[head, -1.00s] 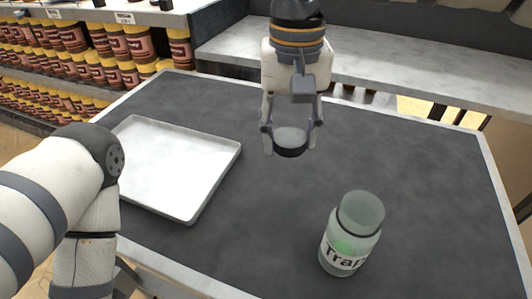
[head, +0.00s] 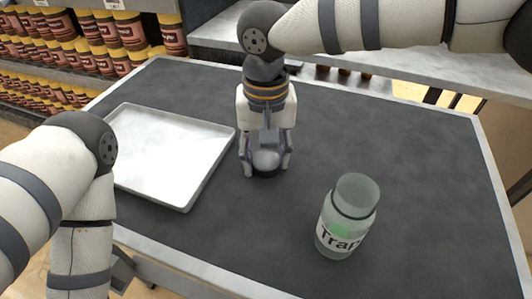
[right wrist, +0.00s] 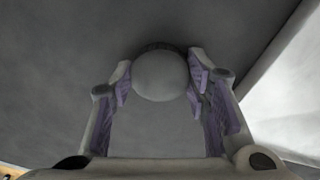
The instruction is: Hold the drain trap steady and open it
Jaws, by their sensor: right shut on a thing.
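The drain trap is a clear greenish jar (head: 345,225) labelled "Trap". It stands upright and open on the dark tabletop, right of centre, with no gripper on it. My right gripper (head: 265,164) is shut on the round trap lid (head: 265,162), which has a pale top and a dark rim. The lid also shows between the fingers in the right wrist view (right wrist: 160,76). It is at or just above the tabletop, between the tray and the jar; I cannot tell if it touches. My left arm comes in at the left, but its gripper is out of view.
A white shallow tray (head: 212,165) lies empty on the left of the dark table (head: 420,170). The table is clear around the jar and at the right. Shelves with several brown, yellow-capped jars (head: 130,30) stand behind at the left.

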